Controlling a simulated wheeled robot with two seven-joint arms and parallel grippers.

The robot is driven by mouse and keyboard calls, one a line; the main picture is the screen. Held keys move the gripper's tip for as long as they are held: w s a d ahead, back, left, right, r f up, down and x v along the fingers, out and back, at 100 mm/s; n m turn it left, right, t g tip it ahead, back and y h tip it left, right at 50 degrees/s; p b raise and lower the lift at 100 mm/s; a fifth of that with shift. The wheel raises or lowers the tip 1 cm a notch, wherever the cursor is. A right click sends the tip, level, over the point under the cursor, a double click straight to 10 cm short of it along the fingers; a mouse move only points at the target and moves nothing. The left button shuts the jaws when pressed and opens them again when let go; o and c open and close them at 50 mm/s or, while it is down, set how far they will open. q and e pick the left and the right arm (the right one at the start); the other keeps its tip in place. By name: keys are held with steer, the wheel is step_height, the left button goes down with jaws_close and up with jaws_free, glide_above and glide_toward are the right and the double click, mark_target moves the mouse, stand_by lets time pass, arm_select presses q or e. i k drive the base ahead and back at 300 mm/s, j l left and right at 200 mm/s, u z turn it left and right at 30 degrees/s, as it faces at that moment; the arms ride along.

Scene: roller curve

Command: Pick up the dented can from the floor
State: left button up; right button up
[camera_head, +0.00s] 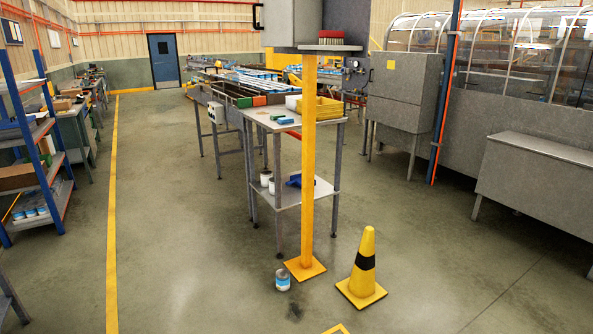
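A small can (282,280) with a blue and white band stands on the concrete floor, just left of the base of a yellow post. It is too small in the picture to make out a dent. A small dark spot or object (295,311) lies on the floor just below it. Neither of my grippers shows in the head view.
A yellow post (309,170) on a square base and a yellow-black cone (364,264) stand close right of the can. A metal table (277,118) with a lower shelf (310,190) is behind. Blue shelving (30,130) stands left. Open floor (190,240) lies left of the can.

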mark_target(283, 275)
steer(key=i, duration=2)
